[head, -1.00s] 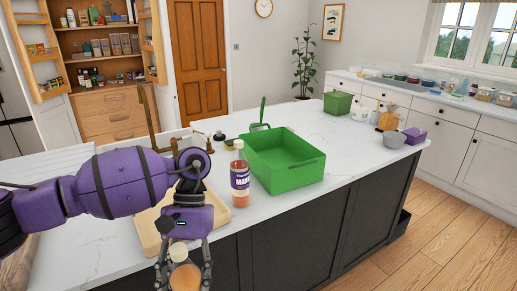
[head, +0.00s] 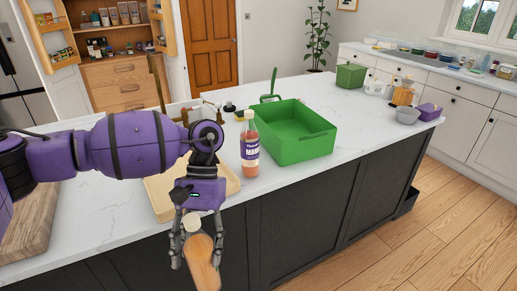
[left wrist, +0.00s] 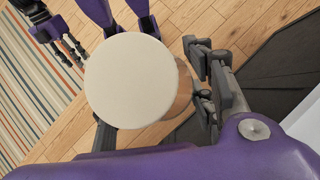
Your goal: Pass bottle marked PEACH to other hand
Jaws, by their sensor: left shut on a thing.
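My left gripper (head: 198,250) is shut on a bottle (head: 203,268) with a pale cap and orange-brown contents, held in front of the counter's near side. The bottle leans, and no label on it is readable. In the left wrist view its round cream cap (left wrist: 130,80) faces the camera and hides most of its body. Grey fingers (left wrist: 203,90) of my left gripper show beside it. What looks like my right gripper (left wrist: 68,45) is small at the upper left of that view, apart from the bottle; its opening is unclear.
Another bottle (head: 249,150), with a purple label beginning "MA", stands on the white counter (head: 345,125). It is between a wooden tray (head: 160,205) and a green crate (head: 290,150). Bare counter lies right of the crate.

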